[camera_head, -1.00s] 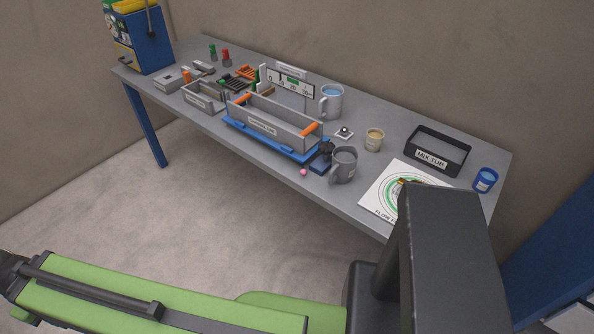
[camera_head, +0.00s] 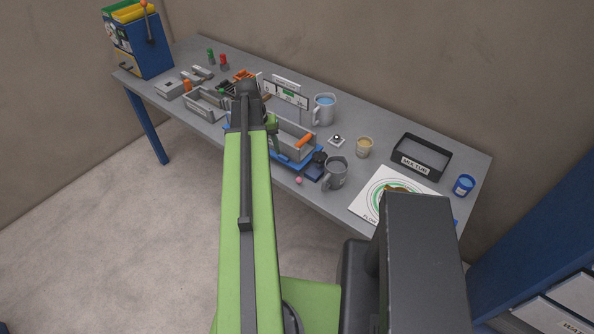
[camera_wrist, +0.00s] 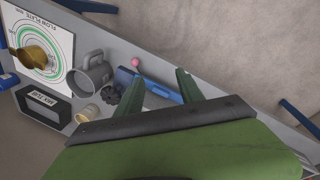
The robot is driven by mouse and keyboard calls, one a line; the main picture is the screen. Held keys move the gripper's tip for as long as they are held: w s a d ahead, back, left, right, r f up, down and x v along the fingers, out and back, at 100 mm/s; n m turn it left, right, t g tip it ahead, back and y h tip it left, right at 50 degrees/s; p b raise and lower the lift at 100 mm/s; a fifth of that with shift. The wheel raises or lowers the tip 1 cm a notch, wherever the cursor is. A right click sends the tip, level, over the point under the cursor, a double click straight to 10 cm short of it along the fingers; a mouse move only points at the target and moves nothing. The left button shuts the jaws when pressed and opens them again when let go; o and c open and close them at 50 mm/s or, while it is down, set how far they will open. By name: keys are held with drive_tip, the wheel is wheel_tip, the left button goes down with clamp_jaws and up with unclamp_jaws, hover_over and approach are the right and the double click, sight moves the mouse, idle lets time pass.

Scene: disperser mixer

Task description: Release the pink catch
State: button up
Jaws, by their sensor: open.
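The pink catch shows as a small pink ball (camera_head: 299,181) at the front edge of the table, by the dark blue block at the right end of the blue base (camera_head: 281,158). In the wrist view the pink ball (camera_wrist: 137,62) is beyond the fingertips, slightly left of the gap, beside the blue base (camera_wrist: 165,92). My gripper (camera_wrist: 157,78) is open, with its two dark green fingers apart and nothing seen between them. It is not touching the pink ball. In the head view my arm hides part of the grey trough (camera_head: 298,139) and most of the gripper.
A grey mug (camera_head: 335,174) stands close to the right of the ball, and a black knob (camera_wrist: 109,95) is near it. A blue-filled mug (camera_head: 324,110), beige cup (camera_head: 364,148), black mix tub (camera_head: 421,160) and flow plate (camera_head: 375,190) are also on the table. Open floor lies in front.

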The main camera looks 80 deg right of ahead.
drive_tip(key=m, duration=0.1)
approach(298, 178)
drive_tip(key=f+b, duration=0.3)
drive_tip(key=b, duration=0.2)
drive_tip(key=s+f+b, duration=0.1)
drive_tip(key=f+b, duration=0.2)
drive_tip(key=b, duration=0.3)
drive_tip(key=f+b, duration=0.3)
drive_tip(key=b, duration=0.3)
drive_tip(key=shift+s+f, duration=0.25)
drive_tip(key=shift+s, duration=0.05)
drive_tip(key=shift+r, duration=0.1)
clamp_jaws()
